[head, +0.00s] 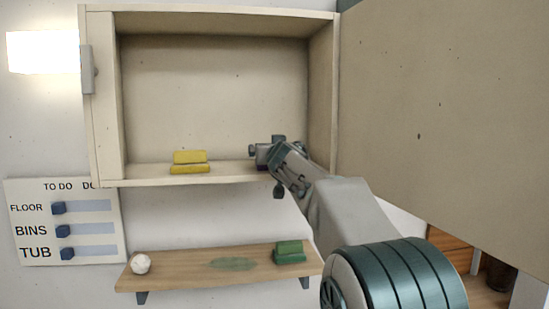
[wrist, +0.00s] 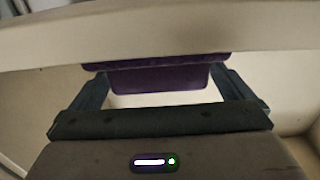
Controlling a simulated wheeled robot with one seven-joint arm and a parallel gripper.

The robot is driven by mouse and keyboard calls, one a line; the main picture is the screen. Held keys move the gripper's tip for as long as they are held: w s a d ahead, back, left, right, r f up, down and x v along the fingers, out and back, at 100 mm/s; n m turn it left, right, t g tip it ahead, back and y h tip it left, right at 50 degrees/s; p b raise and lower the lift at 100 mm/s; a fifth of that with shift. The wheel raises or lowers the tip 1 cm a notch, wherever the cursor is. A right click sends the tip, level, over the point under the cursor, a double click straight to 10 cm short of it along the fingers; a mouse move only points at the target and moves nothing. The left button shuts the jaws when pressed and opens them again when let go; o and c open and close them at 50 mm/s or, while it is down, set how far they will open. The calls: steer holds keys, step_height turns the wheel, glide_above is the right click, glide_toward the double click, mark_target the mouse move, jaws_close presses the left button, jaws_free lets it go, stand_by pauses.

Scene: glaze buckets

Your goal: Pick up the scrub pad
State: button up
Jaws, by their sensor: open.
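A two-part purple block (wrist: 158,78) shows in the wrist view, between the two fingers of my gripper (wrist: 162,88). It may be a scrub pad; the picture does not settle this. The fingers are open, one on each side of it; I cannot tell whether they touch it. In the head view my gripper (head: 264,154) is at the right part of the open cabinet's floor, and the purple block is hidden there. A yellow two-part block (head: 190,162) of similar form sits on the cabinet floor, left of my gripper. A green one (head: 289,252) is on the lower shelf.
The cabinet (head: 104,100) has its large door (head: 440,110) swung open to the right, close beside my arm. The wooden shelf (head: 185,274) below holds a white ball (head: 140,263) at its left end. A to-do board (head: 90,221) hangs at left. The cabinet's upper space is empty.

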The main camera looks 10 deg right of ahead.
steer(key=c, duration=1)
steer(key=shift+c, duration=0.2)
steer(key=shift+r, duration=0.1)
